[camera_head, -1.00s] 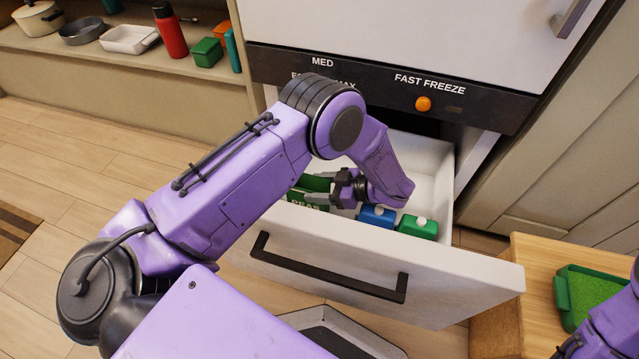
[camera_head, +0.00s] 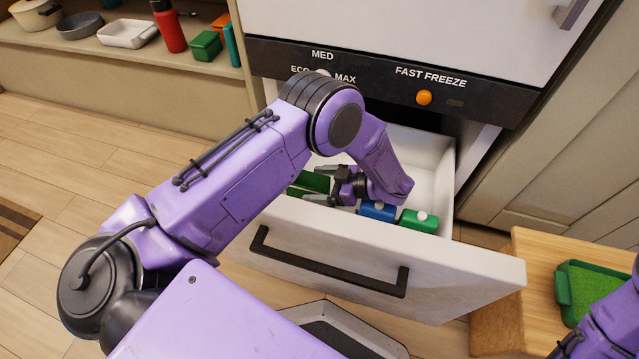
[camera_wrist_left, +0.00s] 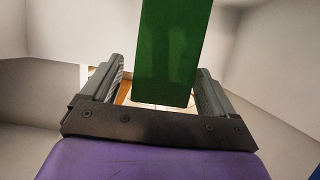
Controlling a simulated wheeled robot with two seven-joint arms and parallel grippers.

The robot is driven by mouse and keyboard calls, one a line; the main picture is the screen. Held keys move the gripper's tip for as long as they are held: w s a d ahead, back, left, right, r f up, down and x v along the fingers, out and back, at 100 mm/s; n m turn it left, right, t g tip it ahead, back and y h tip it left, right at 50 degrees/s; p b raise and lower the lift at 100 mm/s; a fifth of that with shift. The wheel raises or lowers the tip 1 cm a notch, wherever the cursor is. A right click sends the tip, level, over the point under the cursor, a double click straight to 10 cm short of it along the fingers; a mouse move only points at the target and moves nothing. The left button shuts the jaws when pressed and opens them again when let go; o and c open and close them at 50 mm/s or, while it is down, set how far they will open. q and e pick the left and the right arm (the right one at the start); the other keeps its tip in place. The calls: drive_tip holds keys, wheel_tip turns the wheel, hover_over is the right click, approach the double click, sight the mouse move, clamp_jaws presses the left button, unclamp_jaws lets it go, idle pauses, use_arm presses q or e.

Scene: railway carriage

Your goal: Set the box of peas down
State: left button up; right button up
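The green box of peas (camera_head: 313,182) stands inside the open freezer drawer (camera_head: 390,262), at its left end. Its lower part is hidden behind the drawer front. My left gripper (camera_head: 315,185) reaches down into the drawer with its fingers on either side of the box. In the left wrist view the box (camera_wrist_left: 172,50) is between the fingers, with a gap visible at its left side; the gripper looks open. My right arm shows only at the lower right edge, and its gripper cannot be seen.
A blue box (camera_head: 377,211) and a smaller green box (camera_head: 418,221) lie in the drawer right of my gripper. The drawer's right end is free. A wooden surface with a green tray (camera_head: 563,292) is at the right. A shelf (camera_head: 120,62) with pots and a red bottle is at the upper left.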

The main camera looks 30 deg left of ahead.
use_arm(q)
drive_tip(key=shift+d+r, duration=0.15)
drive_tip(key=shift+d, duration=0.05)
drive_tip(key=p+v, duration=0.2)
drive_tip(key=v, duration=0.8)
use_arm(e)
drive_tip(key=shift+w+d+r+m+t+h, duration=0.2)
drive_tip(key=shift+w+r+m+t+h, duration=0.4)
drive_tip(key=shift+w+r+m+t, duration=0.55)
drive_tip(key=shift+s, duration=0.1)
use_arm(q)
clamp_jaws()
use_arm(e)
drive_tip(key=shift+g, duration=0.25)
